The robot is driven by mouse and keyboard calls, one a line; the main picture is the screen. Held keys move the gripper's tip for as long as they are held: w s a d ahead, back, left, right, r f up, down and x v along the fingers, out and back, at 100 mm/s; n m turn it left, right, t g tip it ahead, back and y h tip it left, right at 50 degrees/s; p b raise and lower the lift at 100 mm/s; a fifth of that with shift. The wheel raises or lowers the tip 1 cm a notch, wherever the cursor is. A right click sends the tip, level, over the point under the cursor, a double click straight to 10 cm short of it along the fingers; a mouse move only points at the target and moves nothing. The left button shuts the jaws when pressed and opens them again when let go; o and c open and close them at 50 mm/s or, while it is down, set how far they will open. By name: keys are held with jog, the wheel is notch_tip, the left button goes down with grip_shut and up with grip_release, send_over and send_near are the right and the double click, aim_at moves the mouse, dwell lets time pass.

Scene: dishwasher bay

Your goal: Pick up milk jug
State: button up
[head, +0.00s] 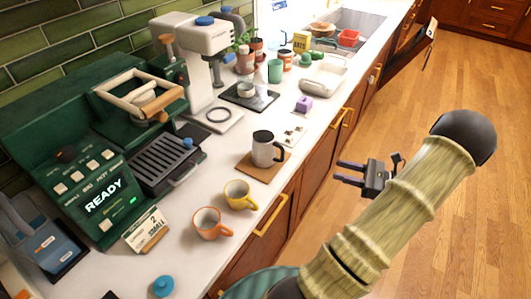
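A light grey jug with a dark rim and dark handle (264,150), which looks like the milk jug, stands upright on a square brown mat (249,172) near the counter's front edge. Its handle is on the right side. My gripper (340,173) is out over the floor side of the counter edge, to the right of the jug and apart from it. Its two dark fingers point left and are spread, with nothing between them.
A yellow mug (238,196) and an orange mug (209,224) stand on the counter left of and nearer than the jug. A green machine reading "READY" (104,197) and a white coffee machine (203,45) stand behind. Yellow cabinet handles (271,217) stick out below the counter.

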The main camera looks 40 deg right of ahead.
jog(key=p, duration=0.2)
send_near(269, 151)
jog(key=shift+w+d+f, duration=0.1)
jog(key=shift+d+f, duration=0.5)
jog(key=shift+d, duration=0.1)
jog(key=shift+a, duration=0.1)
jog(key=p+x, duration=0.1)
jog(key=x, duration=0.4)
grip_shut()
